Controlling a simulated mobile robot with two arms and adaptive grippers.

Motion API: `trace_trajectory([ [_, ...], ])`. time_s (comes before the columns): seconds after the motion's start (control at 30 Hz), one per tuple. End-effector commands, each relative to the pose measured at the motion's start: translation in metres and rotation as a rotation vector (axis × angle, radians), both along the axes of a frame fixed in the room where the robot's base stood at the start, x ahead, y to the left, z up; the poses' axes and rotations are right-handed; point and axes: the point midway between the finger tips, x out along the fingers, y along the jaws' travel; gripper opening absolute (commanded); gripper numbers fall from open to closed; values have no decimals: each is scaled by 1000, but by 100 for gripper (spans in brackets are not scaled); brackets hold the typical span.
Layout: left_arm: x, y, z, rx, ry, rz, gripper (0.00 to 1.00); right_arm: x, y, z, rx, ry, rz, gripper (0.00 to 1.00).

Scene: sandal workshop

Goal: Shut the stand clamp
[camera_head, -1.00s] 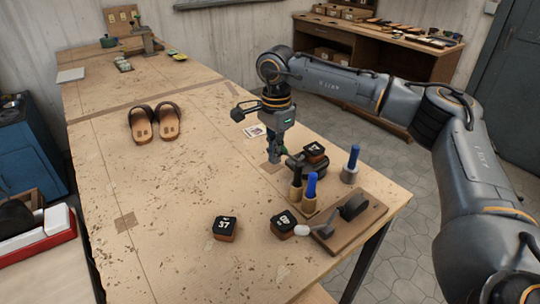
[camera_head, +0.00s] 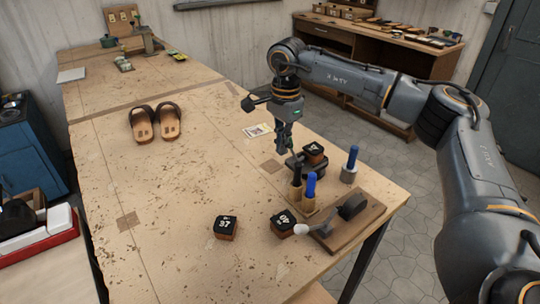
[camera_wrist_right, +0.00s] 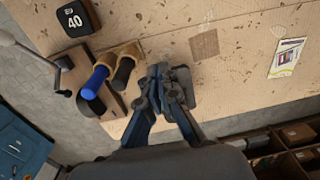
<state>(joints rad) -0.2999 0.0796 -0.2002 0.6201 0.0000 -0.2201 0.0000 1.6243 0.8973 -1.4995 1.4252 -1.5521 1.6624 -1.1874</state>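I cannot tell which of these is the stand clamp. My right gripper (camera_head: 283,143) hangs just above and behind the dark stand, apart from it. In the right wrist view its fingers (camera_wrist_right: 167,72) come together with nothing seen held, and they hide what lies below. My left gripper is out of view.
Two numbered blocks (camera_head: 225,227) (camera_head: 283,223) lie at the front. Sandals (camera_head: 155,122) and a card (camera_head: 257,130) lie farther back. The table's left middle is clear.

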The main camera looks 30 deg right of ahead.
Motion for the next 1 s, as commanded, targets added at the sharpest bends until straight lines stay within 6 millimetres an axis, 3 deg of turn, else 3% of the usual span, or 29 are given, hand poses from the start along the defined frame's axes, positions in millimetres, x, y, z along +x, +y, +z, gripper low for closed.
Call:
trace_trajectory([
  [0.03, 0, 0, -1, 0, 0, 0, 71, -6, -15, -16, -25, 35, -23, 0],
  [1.0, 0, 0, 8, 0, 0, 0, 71, -4, -30, -7, -25, 34, -21, 0],
])
